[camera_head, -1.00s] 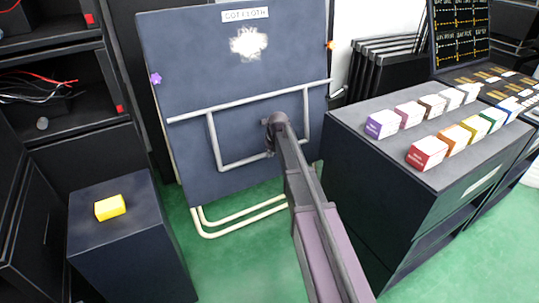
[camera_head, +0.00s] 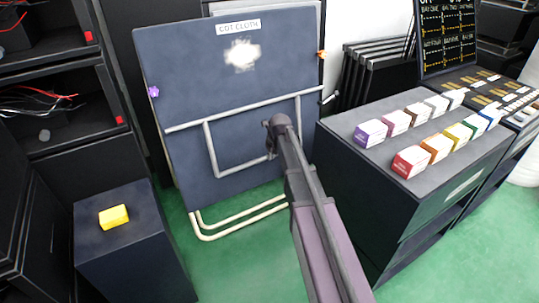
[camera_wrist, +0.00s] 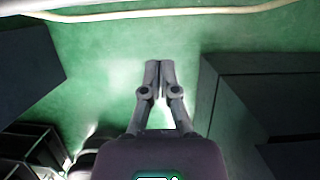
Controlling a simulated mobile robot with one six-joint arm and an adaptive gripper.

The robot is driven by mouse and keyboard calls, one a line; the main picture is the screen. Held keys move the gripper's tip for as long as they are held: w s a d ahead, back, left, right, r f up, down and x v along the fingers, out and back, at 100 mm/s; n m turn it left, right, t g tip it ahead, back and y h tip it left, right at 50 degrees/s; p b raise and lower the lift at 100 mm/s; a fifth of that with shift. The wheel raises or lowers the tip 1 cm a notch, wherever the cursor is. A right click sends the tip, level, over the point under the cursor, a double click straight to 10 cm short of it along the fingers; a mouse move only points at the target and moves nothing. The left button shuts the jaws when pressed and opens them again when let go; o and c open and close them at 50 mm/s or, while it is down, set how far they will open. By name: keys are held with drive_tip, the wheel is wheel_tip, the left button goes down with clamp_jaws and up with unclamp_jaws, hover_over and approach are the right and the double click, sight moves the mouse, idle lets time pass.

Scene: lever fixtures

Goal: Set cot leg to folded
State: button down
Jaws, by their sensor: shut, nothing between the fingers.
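The cot stands upright as a dark blue panel (camera_head: 180,75) labelled COT CLOTH in the head view. A grey U-shaped leg (camera_head: 210,150) hangs below a grey crossbar (camera_head: 225,116) on its face. My arm covers part of the leg's right side. Cream tubes (camera_head: 240,227) show at the cot's foot, and one crosses the top of the wrist view (camera_wrist: 160,14). My gripper (camera_wrist: 159,66) is shut and empty over green floor, apart from that tube in the picture. In the head view my fingertips are hidden, so their distance to the leg cannot be told.
A dark cabinet (camera_head: 430,195) with rows of coloured boxes (camera_head: 412,161) stands close on the right. A dark pedestal (camera_head: 125,250) with a yellow block (camera_head: 114,216) stands at the left. Green floor (camera_head: 235,265) is clear between them.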

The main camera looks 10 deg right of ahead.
drive_tip(key=shift+p+v, duration=2.25)
drive_tip(key=shift+v, duration=0.55)
drive_tip(key=shift+s, duration=0.2)
drive_tip(key=s+a+r+n+g+h+p, duration=0.1)
drive_tip(key=s+r+n+g+p, duration=0.15)
drive_tip(key=s+n, duration=1.2)
drive_tip(key=s+a+r+n+g+p, duration=0.1)
drive_tip(key=s+r+n+p, duration=0.15)
drive_tip(key=s+n, duration=1.2)
drive_tip(key=w+r+n+p, duration=0.1)
drive_tip(key=r+p, duration=1.7)
drive_tip(key=p, duration=0.1)
drive_tip(key=w+r+n+p, duration=0.2)
drive_tip(key=r+p, duration=1.7)
drive_tip(key=shift+w+a, duration=0.2)
drive_tip(key=shift+w, duration=0.1)
drive_tip(key=shift+r, duration=0.1)
